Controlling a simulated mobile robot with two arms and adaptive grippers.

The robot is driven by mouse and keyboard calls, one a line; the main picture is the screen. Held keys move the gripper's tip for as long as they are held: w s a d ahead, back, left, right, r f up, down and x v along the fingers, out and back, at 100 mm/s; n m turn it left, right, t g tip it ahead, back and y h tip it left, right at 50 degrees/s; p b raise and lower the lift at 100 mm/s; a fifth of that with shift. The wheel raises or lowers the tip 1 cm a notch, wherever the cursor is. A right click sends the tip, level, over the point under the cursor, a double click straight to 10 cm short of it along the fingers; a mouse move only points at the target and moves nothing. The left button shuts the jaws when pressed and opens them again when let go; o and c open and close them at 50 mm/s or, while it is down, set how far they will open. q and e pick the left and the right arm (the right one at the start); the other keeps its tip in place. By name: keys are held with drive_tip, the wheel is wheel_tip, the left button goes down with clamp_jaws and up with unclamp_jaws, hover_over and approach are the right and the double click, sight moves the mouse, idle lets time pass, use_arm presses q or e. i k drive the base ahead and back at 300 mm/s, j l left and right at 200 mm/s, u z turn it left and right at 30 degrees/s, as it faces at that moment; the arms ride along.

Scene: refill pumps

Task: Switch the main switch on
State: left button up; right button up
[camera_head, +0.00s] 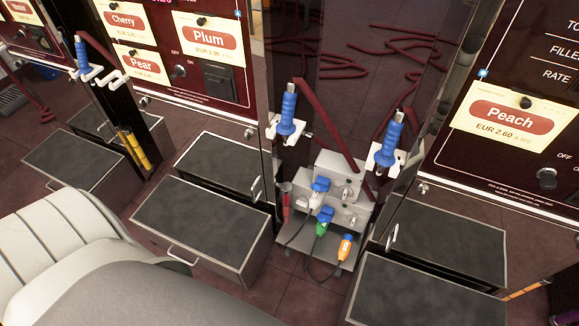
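Rotary switches with OFF and ON marks sit on the dark red pump panels. A grey stepped box (327,236) stands on the floor between the pumps. It has small knobs (348,193) and blue, green and orange plugs (323,222) on its front. I cannot tell which of these is the main switch, or its position. Neither of my grippers is in view.
Blue-handled nozzles (287,110) (390,140) hang in white holders with dark red hoses. Low black-topped boxes with metal handles (200,225) (430,295) stand on the tiled floor. Black cables hang in front of the grey box. Dark glass rises behind it.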

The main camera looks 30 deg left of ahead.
sight(303, 201)
drive_tip(key=u, duration=0.65)
drive_tip(key=i+j+u, duration=0.15)
drive_tip(key=i, duration=0.3)
